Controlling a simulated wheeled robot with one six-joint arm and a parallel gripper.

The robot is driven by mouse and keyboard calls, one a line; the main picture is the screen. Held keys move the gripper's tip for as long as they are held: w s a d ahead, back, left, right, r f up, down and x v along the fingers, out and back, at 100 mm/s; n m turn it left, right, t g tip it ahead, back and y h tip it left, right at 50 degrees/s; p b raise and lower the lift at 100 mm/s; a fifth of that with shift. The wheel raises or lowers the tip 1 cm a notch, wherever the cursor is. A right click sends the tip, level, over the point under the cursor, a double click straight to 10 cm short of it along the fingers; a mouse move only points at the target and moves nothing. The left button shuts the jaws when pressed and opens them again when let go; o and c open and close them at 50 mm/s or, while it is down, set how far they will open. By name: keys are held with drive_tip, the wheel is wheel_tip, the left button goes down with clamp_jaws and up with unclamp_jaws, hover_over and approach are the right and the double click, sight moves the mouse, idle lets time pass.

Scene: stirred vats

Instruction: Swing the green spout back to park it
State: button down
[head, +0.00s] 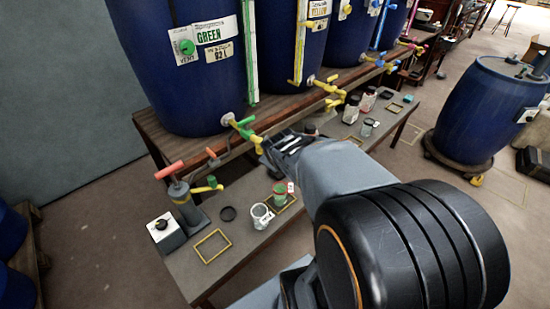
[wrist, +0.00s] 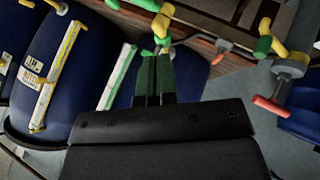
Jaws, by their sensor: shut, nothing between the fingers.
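The vat labelled GREEN (head: 185,50) has a tap with a green handle (head: 240,122) and a yellow outlet at its foot. In the wrist view a green and yellow tap (wrist: 161,28) is just beyond my fingertips. My gripper (head: 272,146) is shut and empty, close to the right of the green vat's tap; it also shows in the wrist view (wrist: 155,62). I cannot tell whether it touches the tap. A second spout, yellow with a green end (head: 210,184), sticks out from the grey red-handled pump (head: 188,204); it also shows in the wrist view (wrist: 264,44).
More blue vats (head: 300,40) with coloured taps stand along the shelf. A blue barrel (head: 482,110) stands on the floor at right.

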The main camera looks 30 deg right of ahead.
drive_tip(key=w+d+f+n+t+y+b, duration=0.1)
drive_tip(key=d+f+n+t+y+b, duration=0.2)
drive_tip(key=d+f+n+t+b, duration=0.8)
drive_tip(key=w+d+f+n+g+b, duration=0.1)
drive_tip(key=w+d+f+g, duration=0.1)
drive_tip(key=w, duration=1.1)
wheel_tip(320, 180, down, 2)
drive_tip(key=shift+w+n+g+b, duration=0.35)
drive_tip(key=shift+n+g+b, duration=0.05)
drive_tip(key=shift+g, duration=0.2)
drive_tip(key=shift+w, duration=0.1)
drive_tip(key=shift+w+d+r+b, duration=0.1)
drive_tip(key=shift+w+d+b, duration=0.15)
drive_tip(key=shift+w, duration=0.2)
drive_tip(key=shift+w+d+r+b, duration=0.1)
drive_tip(key=shift+w+b, duration=0.15)
drive_tip(key=shift+w, duration=0.2)
